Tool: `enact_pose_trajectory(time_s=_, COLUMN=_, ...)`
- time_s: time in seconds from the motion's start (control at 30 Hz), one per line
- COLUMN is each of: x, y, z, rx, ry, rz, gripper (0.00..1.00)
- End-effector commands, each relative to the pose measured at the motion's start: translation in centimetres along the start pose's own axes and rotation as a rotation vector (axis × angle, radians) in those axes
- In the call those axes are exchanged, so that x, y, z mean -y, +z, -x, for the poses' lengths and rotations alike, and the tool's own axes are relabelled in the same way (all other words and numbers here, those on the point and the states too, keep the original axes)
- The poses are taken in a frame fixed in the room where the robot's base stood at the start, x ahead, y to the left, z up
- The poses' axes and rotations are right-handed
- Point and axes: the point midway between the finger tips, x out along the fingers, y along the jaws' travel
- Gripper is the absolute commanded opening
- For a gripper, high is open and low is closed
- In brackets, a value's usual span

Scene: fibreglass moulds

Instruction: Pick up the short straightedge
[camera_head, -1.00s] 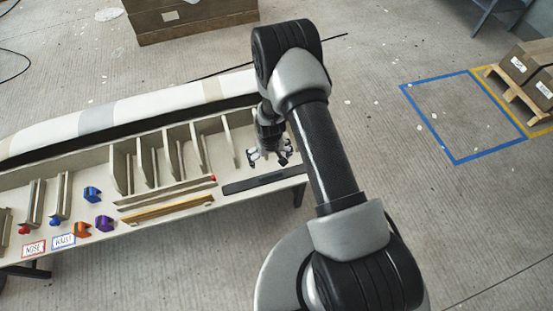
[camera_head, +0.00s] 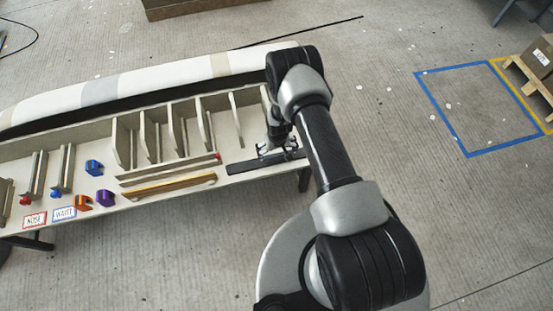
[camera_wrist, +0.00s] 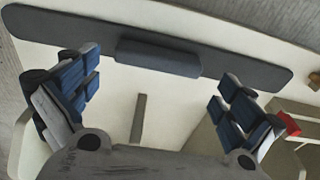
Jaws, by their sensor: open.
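The short straightedge (camera_head: 240,167) appears to be the dark grey flat bar at the right end of the bench. In the wrist view the straightedge (camera_wrist: 60,32) crosses the top of the picture, with rounded ends and a raised grip block (camera_wrist: 158,57) at its middle. My gripper (camera_head: 277,151) is open and low over the bar's right part in the head view, hiding some of it. In the wrist view my gripper (camera_wrist: 157,88) has its blue-padded fingers wide apart, left and right of the grip block and a little below it in the picture. Nothing is between the fingers.
Upright dividers (camera_head: 180,135) stand behind and left of the bar. A wooden bar (camera_head: 168,187) lies left of it. Orange (camera_head: 83,202), purple (camera_head: 105,198) and blue (camera_head: 94,168) pieces lie further left. The bench's right edge is close to my gripper.

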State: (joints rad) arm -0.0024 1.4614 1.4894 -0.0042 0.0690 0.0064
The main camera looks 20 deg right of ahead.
Motion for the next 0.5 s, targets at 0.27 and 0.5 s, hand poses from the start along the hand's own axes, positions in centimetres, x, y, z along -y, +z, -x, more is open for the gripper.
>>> enact_pose_trajectory(time_s=0.27, x=-0.1, y=0.2, z=-4.1, rx=0.000, ry=0.000, rz=0.000, gripper=1.00)
enact_pose_trajectory(time_s=0.5, x=-0.1, y=0.1, z=-4.2, rx=0.000, ry=0.000, rz=0.000, gripper=1.00)
